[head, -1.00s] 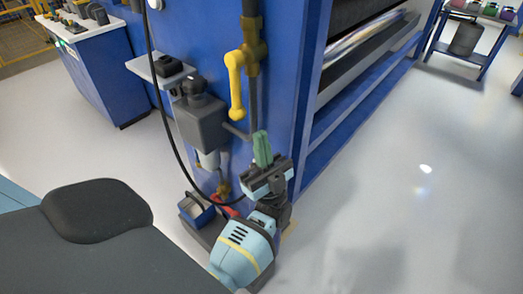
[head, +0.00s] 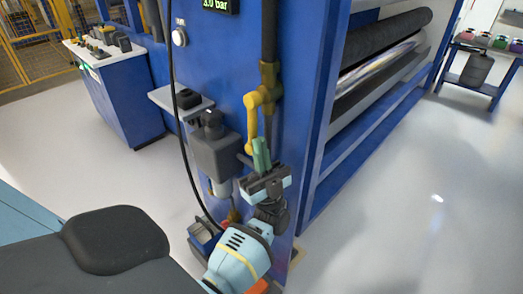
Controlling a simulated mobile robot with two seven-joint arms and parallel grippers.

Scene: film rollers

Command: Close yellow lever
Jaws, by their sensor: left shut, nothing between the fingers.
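The yellow lever (head: 251,122) is on a yellow valve (head: 269,75) on a dark vertical pipe at the blue machine's side. The lever hangs down, slightly to the left of the pipe. My left gripper (head: 261,145), with green fingers, points up just right of the lever's lower end. Its fingers are shut with nothing between them. In the picture the fingertips are very close to the lever, but I cannot tell whether they touch it. My right gripper is not in view.
A grey container (head: 216,152) is mounted left of the lever, below a small shelf (head: 180,101). A black cable hangs in front of the panel. Rollers (head: 385,45) are in the machine at right. The floor on the right is clear.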

